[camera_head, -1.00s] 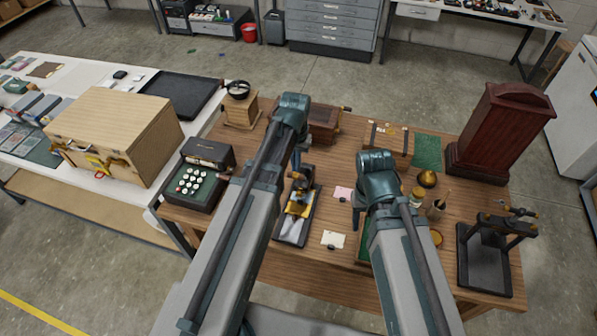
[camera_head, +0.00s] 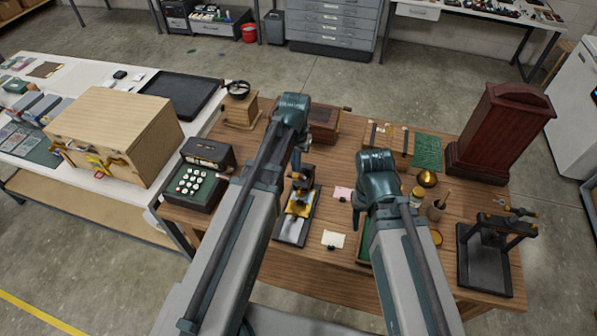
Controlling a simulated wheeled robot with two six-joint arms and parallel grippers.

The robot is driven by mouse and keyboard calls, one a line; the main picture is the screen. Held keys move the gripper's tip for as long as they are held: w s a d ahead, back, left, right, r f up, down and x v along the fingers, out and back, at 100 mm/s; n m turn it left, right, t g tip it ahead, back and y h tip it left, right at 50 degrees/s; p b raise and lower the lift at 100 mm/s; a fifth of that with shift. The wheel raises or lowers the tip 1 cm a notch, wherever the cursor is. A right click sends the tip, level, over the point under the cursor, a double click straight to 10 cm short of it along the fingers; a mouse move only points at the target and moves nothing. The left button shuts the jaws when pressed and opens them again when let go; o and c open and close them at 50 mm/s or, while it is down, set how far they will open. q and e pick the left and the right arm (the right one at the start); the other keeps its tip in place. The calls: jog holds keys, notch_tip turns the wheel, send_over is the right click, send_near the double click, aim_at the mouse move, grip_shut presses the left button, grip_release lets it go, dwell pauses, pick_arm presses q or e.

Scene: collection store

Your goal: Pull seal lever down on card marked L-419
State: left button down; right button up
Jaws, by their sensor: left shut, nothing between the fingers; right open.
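A small seal press (camera_head: 301,203) with brass-coloured parts stands on a dark base on the wooden table, right of my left forearm. A pale piece, perhaps a card, lies at its front, but I cannot tell its mark. A pink card (camera_head: 343,192) and a cream card (camera_head: 333,239) lie on the table right of the press; their writing is too small to read. My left gripper (camera_head: 296,163) is shut and empty just behind and above the press. It partly hides the lever area. My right gripper (camera_head: 356,214) points down between the cards and my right forearm, open and empty.
A keyed machine (camera_head: 197,178) stands left of my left arm. A wooden box (camera_head: 323,123), brass bell (camera_head: 427,178), dark red cabinet (camera_head: 499,132) and black screw press (camera_head: 485,256) also stand on the table. The front middle of the table (camera_head: 305,268) is clear.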

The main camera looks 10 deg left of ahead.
pick_arm(q)
jog(key=shift+f, duration=0.2)
jog(key=shift+f+b, duration=0.7)
jog(key=shift+b, duration=0.2)
jog(key=shift+f, duration=0.1)
jog(key=shift+s+f+b, duration=0.6)
jog(key=shift+f+b, duration=0.35)
jog(key=shift+b, duration=0.1)
jog(key=shift+f, duration=0.15)
jog(key=shift+s+f+b, duration=0.25)
jog(key=shift+f+b, duration=0.25)
jog(key=shift+b, duration=0.05)
jog(key=shift+s+f+b, duration=0.25)
jog(key=shift+f+b, duration=0.2)
jog(key=shift+b, duration=0.1)
